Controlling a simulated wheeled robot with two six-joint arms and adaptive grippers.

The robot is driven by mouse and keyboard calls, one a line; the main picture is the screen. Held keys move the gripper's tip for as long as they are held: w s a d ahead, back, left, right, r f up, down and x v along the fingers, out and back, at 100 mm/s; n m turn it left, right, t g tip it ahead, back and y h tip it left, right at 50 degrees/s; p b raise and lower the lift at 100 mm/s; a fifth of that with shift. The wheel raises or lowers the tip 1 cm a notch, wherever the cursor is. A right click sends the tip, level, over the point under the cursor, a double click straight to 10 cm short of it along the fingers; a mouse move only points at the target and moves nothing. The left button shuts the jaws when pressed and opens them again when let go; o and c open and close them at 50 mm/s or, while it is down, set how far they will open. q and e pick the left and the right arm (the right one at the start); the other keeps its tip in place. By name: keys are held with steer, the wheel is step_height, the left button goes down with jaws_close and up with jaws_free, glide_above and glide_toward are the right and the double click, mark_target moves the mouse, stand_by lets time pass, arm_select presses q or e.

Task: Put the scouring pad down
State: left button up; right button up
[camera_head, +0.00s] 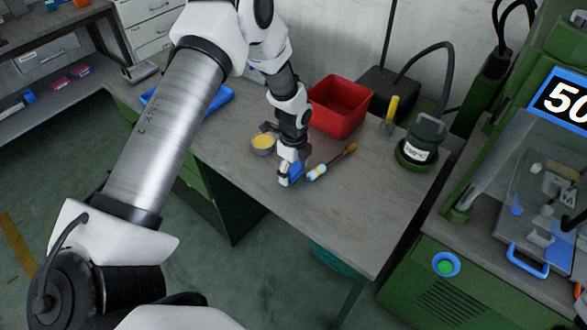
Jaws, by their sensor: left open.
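A small blue piece, which looks like the scouring pad (297,170), shows at the fingers of my left gripper (289,178), low over the grey workbench. My left gripper points down and is open. The fingers hide part of the pad, and I cannot tell whether it touches them or lies fully on the bench. My right gripper is not in view.
A brush (334,161) with an orange handle lies just right of the gripper. A round tin with yellow content (263,142) stands left of it. A red bin (341,105) and a green pot (424,140) stand behind. The workbench (345,215) is clear in front.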

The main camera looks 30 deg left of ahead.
mark_target(294, 166)
arm_select(q)
steer(key=shift+r, duration=0.65)
step_height(294, 166, up, 11)
steer(key=b, duration=0.2)
